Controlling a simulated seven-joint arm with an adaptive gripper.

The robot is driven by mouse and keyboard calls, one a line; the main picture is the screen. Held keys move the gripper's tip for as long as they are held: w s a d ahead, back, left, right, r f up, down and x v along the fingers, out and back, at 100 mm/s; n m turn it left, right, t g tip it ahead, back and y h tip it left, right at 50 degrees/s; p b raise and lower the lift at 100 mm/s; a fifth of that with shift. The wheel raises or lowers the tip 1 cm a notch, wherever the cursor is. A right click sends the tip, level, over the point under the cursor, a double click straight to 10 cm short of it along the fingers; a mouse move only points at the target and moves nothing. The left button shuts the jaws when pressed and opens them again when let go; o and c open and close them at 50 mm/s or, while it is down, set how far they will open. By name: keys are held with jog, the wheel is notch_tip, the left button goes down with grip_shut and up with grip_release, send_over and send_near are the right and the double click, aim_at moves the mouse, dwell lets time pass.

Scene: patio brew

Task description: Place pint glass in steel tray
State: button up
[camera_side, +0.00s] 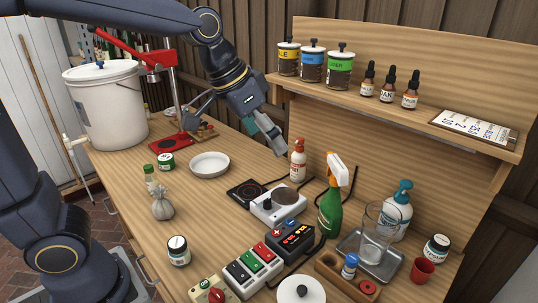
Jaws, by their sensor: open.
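The clear pint glass (377,236) stands upright at the right front of the bench. Its base appears to be inside the shallow steel tray (349,243), and the tray's rim shows around it. My gripper (267,140) is open and empty. It is in the air over the back middle of the bench, well to the left of the glass and apart from it.
A green spray bottle (330,211) and a white pump bottle (397,213) stand close to the glass. A wooden caddy (333,267) and a red cup (422,270) are near the tray. A red-and-white bottle (298,161) stands just right of my gripper.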

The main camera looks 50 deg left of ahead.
jog(key=s+a+f+n+y, duration=0.1)
jog(key=s+a, duration=0.2)
jog(key=s, duration=0.4)
jog(key=s+a+f+n+y, duration=0.1)
jog(key=s+a, duration=0.3)
jog(key=s, duration=0.4)
jog(key=shift+s+a+f+n+t, duration=0.2)
jog(key=shift+f+n+t, duration=0.2)
jog(key=shift+f, duration=0.15)
